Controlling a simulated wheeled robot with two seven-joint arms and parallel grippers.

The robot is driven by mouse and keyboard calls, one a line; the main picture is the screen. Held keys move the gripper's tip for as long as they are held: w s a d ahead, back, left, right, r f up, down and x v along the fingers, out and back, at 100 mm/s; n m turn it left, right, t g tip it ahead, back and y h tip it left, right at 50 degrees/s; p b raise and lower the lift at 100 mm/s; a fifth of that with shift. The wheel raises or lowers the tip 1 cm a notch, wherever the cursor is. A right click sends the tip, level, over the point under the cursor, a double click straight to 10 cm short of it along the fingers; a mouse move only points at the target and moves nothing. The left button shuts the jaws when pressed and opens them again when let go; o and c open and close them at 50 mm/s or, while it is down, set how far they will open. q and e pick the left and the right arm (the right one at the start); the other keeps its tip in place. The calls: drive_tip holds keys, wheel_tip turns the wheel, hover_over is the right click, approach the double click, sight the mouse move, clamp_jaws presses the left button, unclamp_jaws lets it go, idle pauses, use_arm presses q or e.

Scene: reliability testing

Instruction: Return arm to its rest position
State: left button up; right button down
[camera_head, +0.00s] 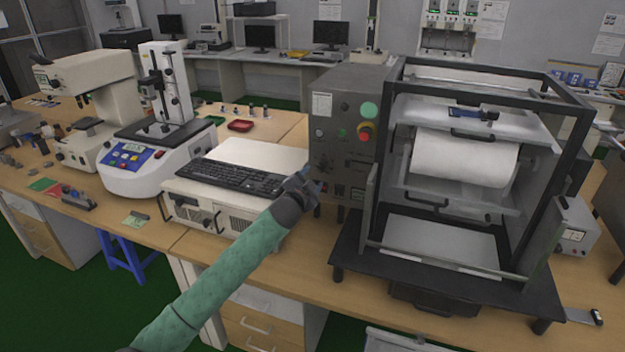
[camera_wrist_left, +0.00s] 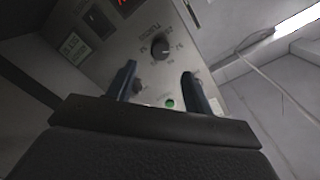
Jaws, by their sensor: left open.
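My left arm, in a green sleeve, reaches in from the lower left in the head view. My left gripper (camera_head: 302,186) is at the lower left edge of the grey control panel (camera_head: 343,145) of the test machine. In the left wrist view the two dark fingers of my left gripper (camera_wrist_left: 160,88) stand apart with nothing between them. They point at the panel face, which has a black knob (camera_wrist_left: 160,47) and a green button (camera_wrist_left: 169,103). Whether the fingers touch the panel cannot be told. My right gripper is not in view.
The machine's black open frame (camera_head: 440,275) holds a white roll (camera_head: 465,158) on the right. A keyboard (camera_head: 232,177) lies on a white computer case (camera_head: 250,155) left of the gripper. A white test instrument (camera_head: 140,172) stands farther left. Green floor shows in front of the desk.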

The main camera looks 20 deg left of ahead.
use_arm(q)
drive_tip(key=s+d+f+n+g+y, duration=0.1)
drive_tip(key=s+d+f+n+g, duration=0.15)
drive_tip(key=s+f, duration=0.75)
drive_tip(key=s+d+f+n+g, duration=0.2)
drive_tip(key=s+d+f+g, duration=0.15)
drive_tip(key=s+f, duration=0.7)
drive_tip(key=s+f+n+g, duration=0.2)
drive_tip(key=s+g, duration=0.2)
drive_tip(key=s, duration=1.3)
drive_tip(key=s+f+n+g, duration=0.15)
drive_tip(key=s+g, duration=0.25)
drive_tip(key=s, duration=1.3)
drive_tip(key=s+d+f, duration=0.1)
drive_tip(key=f, duration=1.1)
drive_tip(key=s+d+f+g, duration=0.1)
drive_tip(key=s+d+f, duration=0.1)
drive_tip(key=f, duration=1.1)
drive_tip(key=s+d+f+g, duration=0.1)
drive_tip(key=s+f, duration=0.1)
drive_tip(key=f, duration=1.1)
drive_tip(key=shift+s+d+h, duration=0.2)
drive_tip(key=shift+d+h, duration=0.05)
drive_tip(key=shift+h, duration=0.05)
